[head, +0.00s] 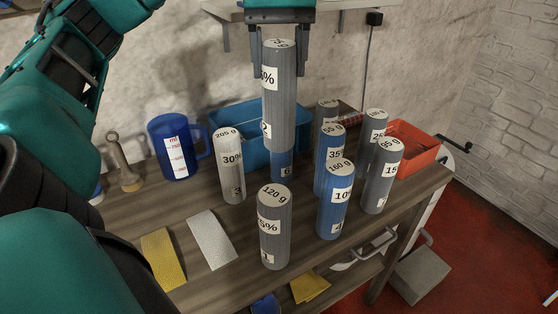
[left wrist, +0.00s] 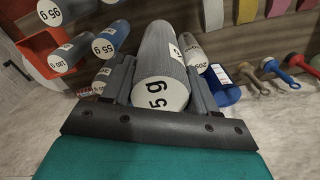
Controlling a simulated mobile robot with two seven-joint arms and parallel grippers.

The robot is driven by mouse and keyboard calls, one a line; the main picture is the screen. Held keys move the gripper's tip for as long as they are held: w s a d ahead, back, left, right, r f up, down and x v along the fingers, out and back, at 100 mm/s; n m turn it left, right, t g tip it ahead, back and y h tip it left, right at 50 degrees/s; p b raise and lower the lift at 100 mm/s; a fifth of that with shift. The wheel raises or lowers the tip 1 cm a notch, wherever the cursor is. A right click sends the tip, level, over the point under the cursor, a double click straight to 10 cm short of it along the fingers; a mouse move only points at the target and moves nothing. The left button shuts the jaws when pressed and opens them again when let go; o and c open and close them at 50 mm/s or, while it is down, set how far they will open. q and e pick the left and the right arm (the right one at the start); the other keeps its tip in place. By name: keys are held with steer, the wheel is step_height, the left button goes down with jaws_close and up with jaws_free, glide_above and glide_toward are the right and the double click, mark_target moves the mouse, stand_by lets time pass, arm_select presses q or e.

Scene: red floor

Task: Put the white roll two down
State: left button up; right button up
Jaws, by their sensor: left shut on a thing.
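My left gripper (head: 281,52) is shut on the top of a tall grey ribbed roll (head: 280,100) with a label reading 2. The roll hangs upright; a blue roll (head: 282,166) shows just below it, and I cannot tell whether they touch. In the left wrist view the gripper (left wrist: 161,88) has a finger on each side of the grey roll (left wrist: 164,60). A whiter roll (head: 229,170), marked 205 g and 30%, stands upright to its left on the wooden table (head: 195,290). My right gripper is not in view.
A grey roll (head: 274,230) stands at the front; several blue and grey rolls stand right. A white mat (head: 211,240) and yellow mat (head: 163,262) lie left. A blue mug (head: 178,150), blue bin (head: 232,117) and red bin (head: 420,152) are farther back.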

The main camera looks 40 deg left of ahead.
mark_target(278, 112)
arm_select(q)
step_height(278, 112, down, 9)
steer(key=b, duration=0.4)
steer(key=shift+s+f+b, duration=0.1)
steer(key=shift+f+b, duration=0.05)
steer(key=shift+b, duration=0.15)
step_height(278, 112, down, 5)
steer(key=shift+f, duration=2.4)
steer(key=shift+f, duration=0.15)
steer(key=o, duration=1.4)
steer(key=shift+c, duration=0.2)
